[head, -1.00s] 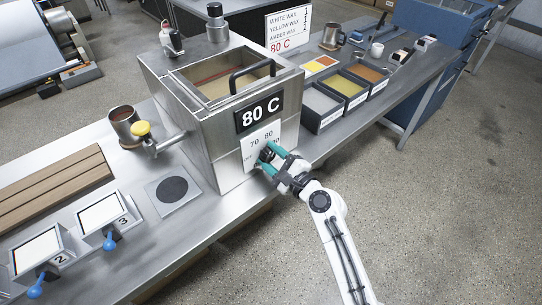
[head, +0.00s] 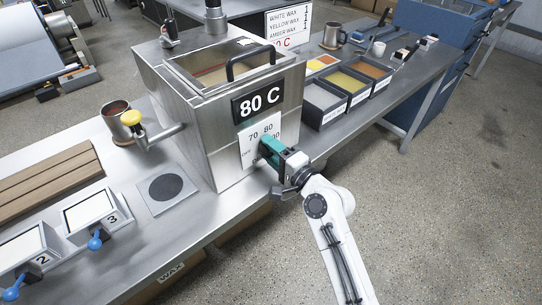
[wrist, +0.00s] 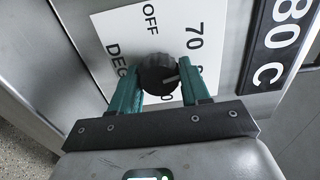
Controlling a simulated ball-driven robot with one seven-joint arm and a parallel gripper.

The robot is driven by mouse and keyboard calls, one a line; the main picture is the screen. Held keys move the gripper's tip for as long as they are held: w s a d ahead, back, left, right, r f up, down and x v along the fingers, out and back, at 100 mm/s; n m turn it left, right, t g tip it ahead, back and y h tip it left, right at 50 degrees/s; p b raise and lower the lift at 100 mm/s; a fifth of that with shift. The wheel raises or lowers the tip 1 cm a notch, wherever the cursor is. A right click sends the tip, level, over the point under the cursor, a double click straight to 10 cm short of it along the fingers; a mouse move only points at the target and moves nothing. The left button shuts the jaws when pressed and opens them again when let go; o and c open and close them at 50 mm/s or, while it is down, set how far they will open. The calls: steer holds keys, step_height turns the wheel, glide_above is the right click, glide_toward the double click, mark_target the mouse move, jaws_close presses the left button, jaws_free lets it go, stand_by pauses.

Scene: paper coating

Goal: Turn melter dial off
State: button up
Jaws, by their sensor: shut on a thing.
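The metal melter (head: 190,130) stands on the bench with an "80 C" display (head: 257,104) and a white dial plate (head: 247,157) on its front. In the wrist view the black dial (wrist: 158,73) sits between my green fingers, its white mark pointing right, toward the right finger. OFF (wrist: 150,18) is printed above it and 70 at upper right; the right finger covers part of the scale. My gripper (wrist: 155,78) is shut on the dial, one finger on each side. In the head view my gripper (head: 266,150) hides the dial.
A round dark pad (head: 166,187) and framed panels (head: 92,212) lie at front left.

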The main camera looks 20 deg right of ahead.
steer(key=n+b, duration=0.2)
steer(key=n, duration=0.1)
steer(key=n+b, duration=0.1)
steer(key=shift+f+n, duration=0.25)
steer(key=shift+n, duration=0.05)
steer(key=n+b, duration=0.4)
steer(key=shift+r+n, duration=0.1)
steer(key=shift+n, duration=0.2)
steer(key=n+b, duration=0.3)
steer(key=n, duration=0.1)
steer(key=shift+r+n+b, duration=0.15)
steer(key=shift+n+b, duration=0.15)
steer(key=shift+n, duration=0.1)
steer(key=shift+a+r+n+b, duration=0.15)
steer(key=shift+n+b, duration=0.3)
steer(key=shift+n, duration=0.35)
steer(key=o, duration=1)
steer(key=shift+s, duration=0.1)
